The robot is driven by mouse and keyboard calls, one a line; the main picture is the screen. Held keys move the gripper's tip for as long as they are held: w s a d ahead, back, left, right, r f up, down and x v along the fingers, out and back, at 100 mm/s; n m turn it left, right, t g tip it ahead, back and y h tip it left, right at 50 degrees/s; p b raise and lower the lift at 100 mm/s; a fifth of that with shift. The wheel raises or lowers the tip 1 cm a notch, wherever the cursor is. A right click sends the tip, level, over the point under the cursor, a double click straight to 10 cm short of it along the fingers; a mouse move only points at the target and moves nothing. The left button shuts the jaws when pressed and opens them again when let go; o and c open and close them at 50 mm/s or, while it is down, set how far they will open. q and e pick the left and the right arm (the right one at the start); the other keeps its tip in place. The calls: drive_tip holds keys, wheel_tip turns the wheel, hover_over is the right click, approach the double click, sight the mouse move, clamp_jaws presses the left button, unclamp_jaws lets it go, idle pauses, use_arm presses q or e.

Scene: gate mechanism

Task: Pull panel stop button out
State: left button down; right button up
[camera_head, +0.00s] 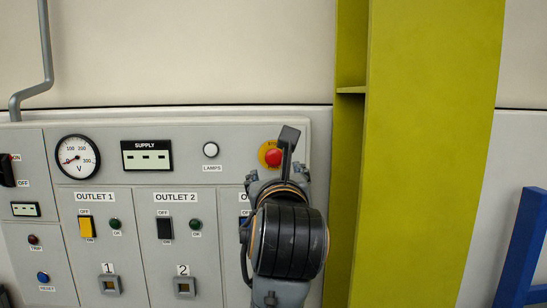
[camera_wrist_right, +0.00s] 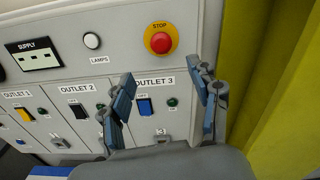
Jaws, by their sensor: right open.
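The red stop button (camera_head: 273,157) sits on a yellow disc at the upper right of the grey panel (camera_head: 240,133). In the right wrist view the stop button (camera_wrist_right: 161,42) shows whole, under the word STOP. My right gripper (camera_head: 287,150) is in front of the panel, and one finger overlaps the button's right side in the head view. In the right wrist view my right gripper (camera_wrist_right: 162,88) is open, with its two fingers apart and nothing between them. The button appears above the gap between the fingers. I cannot tell whether they touch the panel. My left gripper is out of view.
Below the button is the OUTLET 3 section with a blue switch (camera_wrist_right: 145,107). A white lamps button (camera_head: 210,150) and the supply display (camera_head: 147,155) lie to the left. A yellow-green column (camera_head: 420,150) stands close on the right. A blue frame (camera_head: 522,250) is farther right.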

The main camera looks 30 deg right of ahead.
sight(274, 158)
drive_tip(key=p+x, duration=0.4)
drive_tip(key=x, duration=0.7)
drive_tip(key=shift+w+d+r, duration=0.1)
drive_tip(key=shift+d, duration=0.15)
drive_tip(key=shift+w+d, duration=0.35)
drive_tip(key=shift+w, duration=0.2)
